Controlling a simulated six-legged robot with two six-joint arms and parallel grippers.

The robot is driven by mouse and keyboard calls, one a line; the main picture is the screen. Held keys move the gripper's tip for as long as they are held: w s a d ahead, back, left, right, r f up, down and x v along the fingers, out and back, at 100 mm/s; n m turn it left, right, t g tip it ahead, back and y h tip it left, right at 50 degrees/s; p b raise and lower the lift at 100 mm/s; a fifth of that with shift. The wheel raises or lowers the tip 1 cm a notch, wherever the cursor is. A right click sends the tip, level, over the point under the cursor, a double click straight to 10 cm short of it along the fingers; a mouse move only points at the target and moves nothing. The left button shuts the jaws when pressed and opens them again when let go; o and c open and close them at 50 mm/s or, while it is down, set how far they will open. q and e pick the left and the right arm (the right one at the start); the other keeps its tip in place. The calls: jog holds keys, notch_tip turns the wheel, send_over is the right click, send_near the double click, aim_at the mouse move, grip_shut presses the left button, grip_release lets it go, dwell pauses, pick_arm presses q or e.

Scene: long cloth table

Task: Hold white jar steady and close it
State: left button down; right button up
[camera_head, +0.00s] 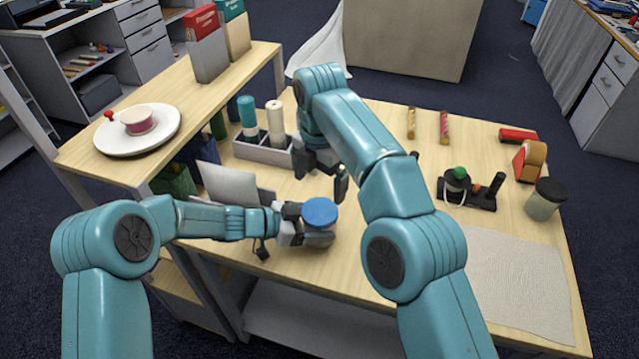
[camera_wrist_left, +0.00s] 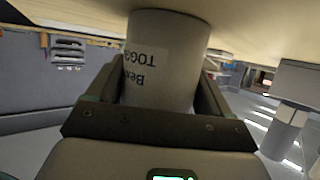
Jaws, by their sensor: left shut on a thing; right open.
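The white jar (camera_wrist_left: 165,60) is a pale cylinder with a printed label that reads upside down in the left wrist view. My left gripper (camera_head: 306,226), also seen in the left wrist view (camera_wrist_left: 155,105), is shut around its sides. In the head view a round blue lid (camera_head: 320,212) covers the top of the jar, which is mostly hidden beneath it. I cannot tell how tight the lid sits. My right gripper (camera_head: 322,180) is open and empty, pointing down just behind the lid and apart from it.
A grey divided holder (camera_head: 262,150) with bottles and a pale laptop-like panel (camera_head: 228,186) stand behind and left. A black stand (camera_head: 467,192), a dark-lidded jar (camera_head: 545,200) and a grey mat (camera_head: 515,285) lie right. The table's front edge is close to my left gripper.

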aim_at(320, 211)
jog(key=shift+f, duration=4)
jog(key=c, duration=0.9)
jog(key=m, duration=1.3)
jog(key=shift+m, duration=0.4)
